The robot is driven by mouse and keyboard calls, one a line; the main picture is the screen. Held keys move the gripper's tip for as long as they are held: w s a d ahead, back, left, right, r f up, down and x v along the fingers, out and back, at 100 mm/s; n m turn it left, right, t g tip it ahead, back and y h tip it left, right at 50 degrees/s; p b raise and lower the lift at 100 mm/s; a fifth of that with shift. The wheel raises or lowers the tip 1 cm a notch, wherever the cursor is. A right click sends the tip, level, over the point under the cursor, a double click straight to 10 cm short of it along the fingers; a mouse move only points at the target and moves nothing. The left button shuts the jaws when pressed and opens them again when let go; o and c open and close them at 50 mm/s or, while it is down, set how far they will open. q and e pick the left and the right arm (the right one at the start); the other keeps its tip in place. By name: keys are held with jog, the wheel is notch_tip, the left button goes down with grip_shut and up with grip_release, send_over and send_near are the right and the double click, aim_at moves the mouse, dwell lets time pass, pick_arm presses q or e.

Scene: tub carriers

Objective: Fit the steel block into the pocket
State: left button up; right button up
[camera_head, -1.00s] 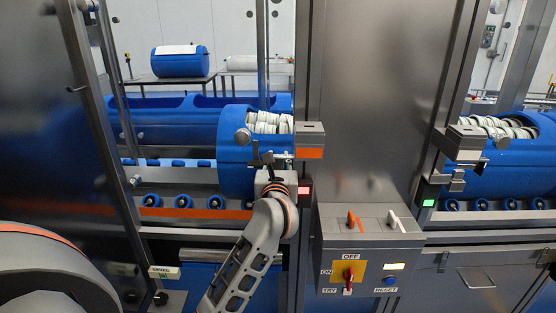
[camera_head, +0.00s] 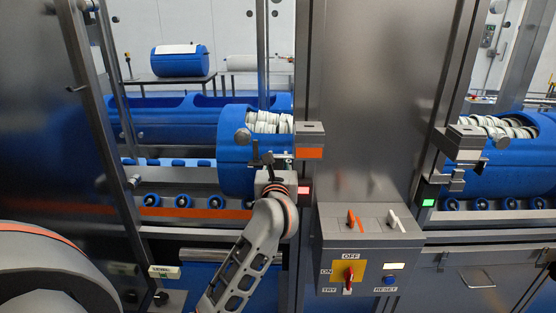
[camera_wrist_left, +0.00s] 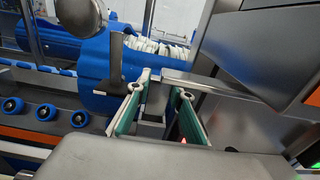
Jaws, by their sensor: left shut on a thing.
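My left gripper (camera_head: 270,165) is raised in front of the blue tub's right end. In the left wrist view its two green-padded fingers (camera_wrist_left: 162,88) are shut on a grey steel block (camera_wrist_left: 155,98), which shows only partly between them. In the head view the block is mostly hidden by the gripper. A steel housing (camera_head: 309,130) with an orange label stands just right of and above the gripper. I cannot make out the pocket's opening, or whether the block touches it. My right gripper is not in view.
The blue tub (camera_head: 165,130) holds white rolls and lies above blue rollers. A red-lit lamp (camera_head: 304,190) is close to my wrist. A control box (camera_head: 370,250) stands lower right. A second blue tub (camera_head: 520,170) and a green lamp (camera_head: 429,203) are farther right.

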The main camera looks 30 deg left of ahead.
pick_arm(q)
jog(key=shift+f+b, duration=1.4)
jog(key=shift+f, duration=0.6)
jog(key=o, duration=1.1)
jog(key=shift+c, duration=0.2)
jog(key=shift+s, duration=0.1)
jog(key=v, duration=1.2)
jog(key=shift+a, duration=0.1)
